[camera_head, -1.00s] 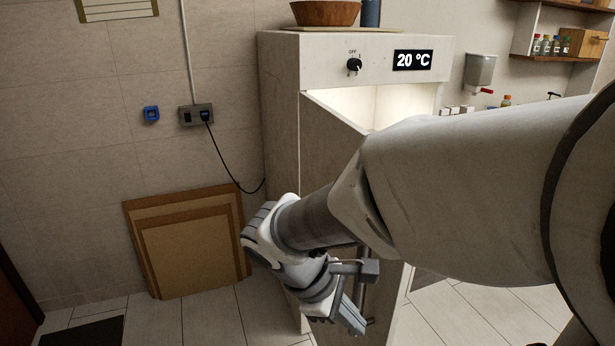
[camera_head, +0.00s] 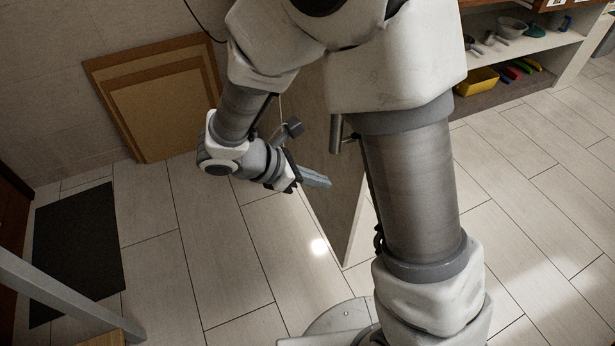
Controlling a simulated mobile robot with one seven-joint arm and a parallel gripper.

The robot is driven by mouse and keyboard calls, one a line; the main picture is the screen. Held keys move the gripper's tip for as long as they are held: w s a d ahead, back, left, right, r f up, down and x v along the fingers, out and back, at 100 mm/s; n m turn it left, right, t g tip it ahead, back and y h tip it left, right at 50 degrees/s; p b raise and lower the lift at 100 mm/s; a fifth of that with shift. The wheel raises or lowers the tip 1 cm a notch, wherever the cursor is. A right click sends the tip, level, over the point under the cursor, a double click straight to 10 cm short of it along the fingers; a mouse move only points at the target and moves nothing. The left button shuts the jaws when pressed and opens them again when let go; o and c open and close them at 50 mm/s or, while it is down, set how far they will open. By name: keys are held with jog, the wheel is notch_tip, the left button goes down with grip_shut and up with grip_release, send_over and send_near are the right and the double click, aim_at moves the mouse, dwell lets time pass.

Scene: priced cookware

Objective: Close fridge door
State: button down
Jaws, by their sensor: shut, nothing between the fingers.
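The fridge door (camera_head: 338,205) stands open, its lower part showing in the head view, with its free edge pointing toward me. A metal handle (camera_head: 337,133) is on the door, partly hidden by my arm. My gripper (camera_head: 318,180) is shut and empty. It is left of the door's near edge, close to the door face and lower than the handle. I cannot tell whether it touches the door. The fridge body is out of view or hidden behind my arm.
Brown boards (camera_head: 160,100) lean on the wall at the left. A dark mat (camera_head: 80,250) lies on the tiled floor. A shelf (camera_head: 520,65) with a yellow tub (camera_head: 476,81) stands at the back right. Floor is clear left of the door.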

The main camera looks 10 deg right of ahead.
jog(key=w+d+f+b, duration=0.1)
jog(key=d+f+b, duration=0.1)
jog(key=d, duration=0.4)
jog(key=shift+w+d+f, duration=0.3)
jog(key=shift+w, duration=0.1)
jog(key=shift+d, duration=0.1)
